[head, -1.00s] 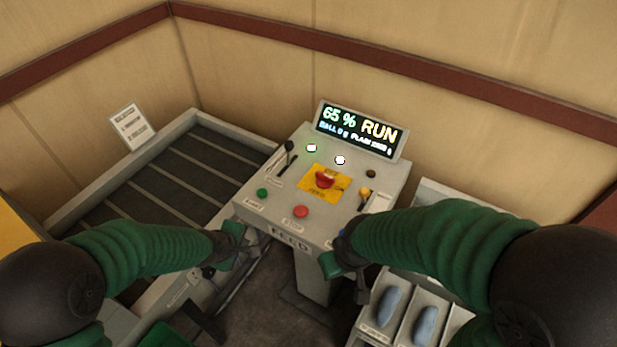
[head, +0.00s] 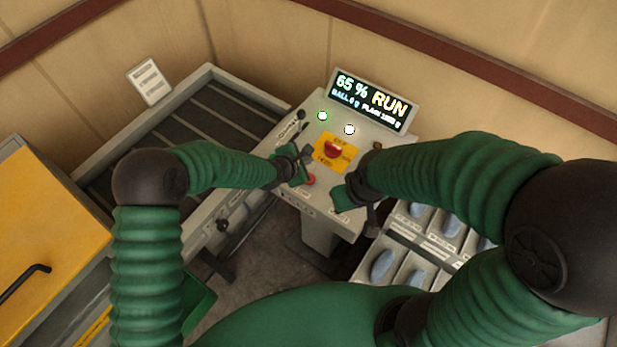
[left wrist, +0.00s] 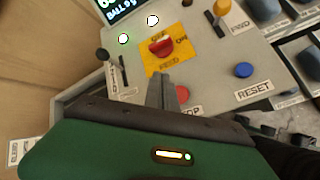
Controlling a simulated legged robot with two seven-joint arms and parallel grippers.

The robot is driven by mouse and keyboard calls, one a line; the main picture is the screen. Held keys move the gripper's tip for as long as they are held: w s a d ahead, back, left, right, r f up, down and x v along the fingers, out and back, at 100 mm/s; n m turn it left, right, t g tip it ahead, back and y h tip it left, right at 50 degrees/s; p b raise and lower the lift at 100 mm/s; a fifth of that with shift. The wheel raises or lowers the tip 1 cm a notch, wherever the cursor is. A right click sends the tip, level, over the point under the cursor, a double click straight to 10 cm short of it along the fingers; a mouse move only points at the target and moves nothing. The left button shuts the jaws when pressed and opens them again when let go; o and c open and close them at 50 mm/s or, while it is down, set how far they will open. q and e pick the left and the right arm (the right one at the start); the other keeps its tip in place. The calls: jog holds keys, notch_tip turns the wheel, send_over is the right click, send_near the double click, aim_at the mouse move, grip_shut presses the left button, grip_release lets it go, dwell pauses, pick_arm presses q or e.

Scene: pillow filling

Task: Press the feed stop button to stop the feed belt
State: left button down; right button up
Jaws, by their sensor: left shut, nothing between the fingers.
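The control panel (head: 375,138) carries a red round button (head: 310,180), which also shows in the left wrist view (left wrist: 183,94) beside a label ending in "OP", partly covered. My left gripper (head: 303,172) is over the panel's front left, right by the red button; its shut, empty fingers (left wrist: 163,92) show just left of the button in the left wrist view. I cannot tell whether they touch it. My right gripper (head: 345,193) hangs over the panel's front right; its jaws are unclear. The display (head: 372,100) reads "65 % RUN".
A red rotary knob (head: 334,149) sits on a yellow plate behind the button. A blue button (left wrist: 243,69) labelled RESET and a yellow-topped lever (left wrist: 222,7) are to the right. The belt (head: 215,125) lies left, bins (head: 400,262) right, and a yellow-topped cabinet (head: 45,225) far left.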

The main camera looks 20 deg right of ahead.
pick_arm(q)
jog(key=f+b, duration=0.1)
jog(key=f, duration=0.1)
jog(key=f+b, duration=0.2)
jog(key=f, duration=0.1)
jog(key=f+b, duration=0.2)
jog(key=shift+w+d+f, duration=0.1)
jog(key=shift+d+f, duration=0.15)
jog(key=shift+f, duration=0.1)
jog(key=shift+a+f, duration=0.1)
jog(key=shift+f, duration=0.25)
jog(key=shift+a, duration=0.1)
jog(key=shift+r, duration=0.1)
dwell(1.0)
jog(key=shift+f+b, duration=0.35)
jog(key=shift+b, duration=0.2)
